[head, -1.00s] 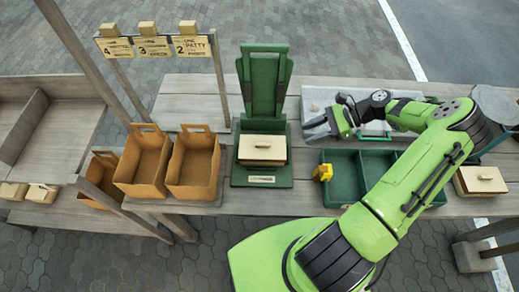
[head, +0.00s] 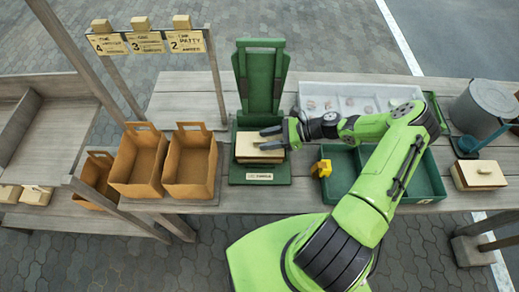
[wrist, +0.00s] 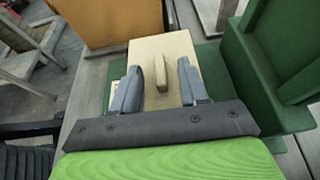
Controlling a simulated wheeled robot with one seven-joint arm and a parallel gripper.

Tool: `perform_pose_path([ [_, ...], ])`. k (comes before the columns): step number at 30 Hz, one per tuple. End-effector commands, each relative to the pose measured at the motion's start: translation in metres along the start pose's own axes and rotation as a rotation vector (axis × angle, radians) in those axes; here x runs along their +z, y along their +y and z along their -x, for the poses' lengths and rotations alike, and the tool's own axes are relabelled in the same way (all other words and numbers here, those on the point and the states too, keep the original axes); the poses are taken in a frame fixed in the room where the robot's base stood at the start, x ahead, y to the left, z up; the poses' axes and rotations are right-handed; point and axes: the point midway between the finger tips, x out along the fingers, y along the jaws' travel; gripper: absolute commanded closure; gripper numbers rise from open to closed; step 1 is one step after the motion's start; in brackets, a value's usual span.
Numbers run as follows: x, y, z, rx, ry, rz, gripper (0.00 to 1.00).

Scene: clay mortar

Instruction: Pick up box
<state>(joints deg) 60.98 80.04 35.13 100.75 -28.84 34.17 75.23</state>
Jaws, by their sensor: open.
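A cream box (head: 246,150) with a lid handle lies on the base of the green stand (head: 262,178). In the wrist view the box (wrist: 180,55) shows with its raised handle (wrist: 161,72). My gripper (head: 263,138) is open above the box, reaching in from the right. In the wrist view my gripper (wrist: 157,78) has one finger on each side of the handle, apart from it. The gripper covers part of the box in both views.
Orange-brown bins (head: 190,168) stand left of the stand. A green divided tray (head: 340,172) with a yellow object (head: 321,168) lies to the right. Another cream box (head: 478,176) and a metal bucket (head: 484,106) are at the far right. A sign frame (head: 146,42) stands behind the bins.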

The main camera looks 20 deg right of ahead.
Motion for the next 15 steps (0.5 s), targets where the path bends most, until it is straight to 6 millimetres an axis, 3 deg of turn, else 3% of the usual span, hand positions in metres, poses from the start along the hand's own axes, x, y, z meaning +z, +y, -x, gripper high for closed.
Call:
perform_pose_path([
  [8, -0.0005, 0.0001, -0.0075, 0.000, 0.001, -0.001, 0.56],
  [15, -0.0008, 0.0001, -0.0072, 0.000, 0.002, -0.001, 0.94],
])
